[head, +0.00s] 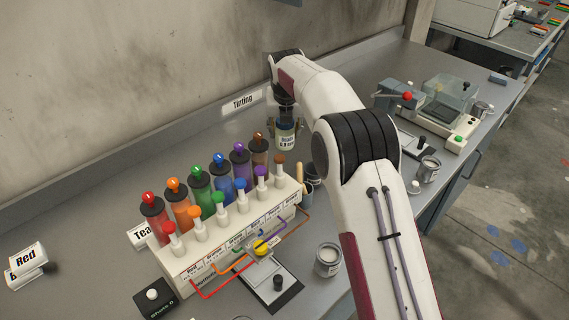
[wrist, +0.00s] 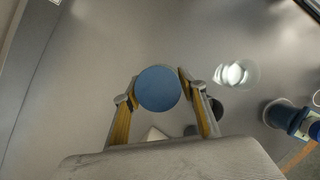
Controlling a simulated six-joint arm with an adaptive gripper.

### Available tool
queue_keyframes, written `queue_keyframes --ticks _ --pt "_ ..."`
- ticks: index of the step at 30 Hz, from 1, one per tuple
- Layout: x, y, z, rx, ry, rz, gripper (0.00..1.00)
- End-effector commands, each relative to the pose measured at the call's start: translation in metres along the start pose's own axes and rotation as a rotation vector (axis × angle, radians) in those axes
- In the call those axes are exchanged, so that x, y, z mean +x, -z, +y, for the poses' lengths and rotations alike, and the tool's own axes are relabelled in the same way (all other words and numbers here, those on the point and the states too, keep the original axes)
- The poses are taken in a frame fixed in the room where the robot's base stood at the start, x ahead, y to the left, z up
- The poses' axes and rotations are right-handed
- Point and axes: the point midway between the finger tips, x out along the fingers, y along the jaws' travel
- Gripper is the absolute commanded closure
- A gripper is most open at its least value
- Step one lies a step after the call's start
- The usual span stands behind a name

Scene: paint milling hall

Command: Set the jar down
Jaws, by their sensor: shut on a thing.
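The jar (head: 286,137) is a small container with a dark blue lid and a pale label with dark print. It is upright near the back of the bench, by the Tinting sign. My gripper (head: 286,122) is shut on it from above. In the wrist view the jar's round blue lid (wrist: 158,88) sits between the two yellow-sided fingers of my gripper (wrist: 158,92). The jar's underside is hidden, so I cannot tell whether it touches the bench.
A tinting rack (head: 235,225) with several coloured dispensers stands left of the jar. The Tinting sign (head: 243,102) is against the wall. An open tin (head: 328,260) stands in front, and a machine with a clear cover (head: 450,98) is at right. Bare bench (head: 345,75) lies behind my arm.

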Motion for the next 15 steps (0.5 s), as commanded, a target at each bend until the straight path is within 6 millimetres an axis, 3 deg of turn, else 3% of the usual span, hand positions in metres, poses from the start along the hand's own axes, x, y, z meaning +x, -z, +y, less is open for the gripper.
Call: queue_keyframes --ticks 15 --pt "-0.0049 -0.0088 0.001 -0.089 -0.021 -0.016 1.0"
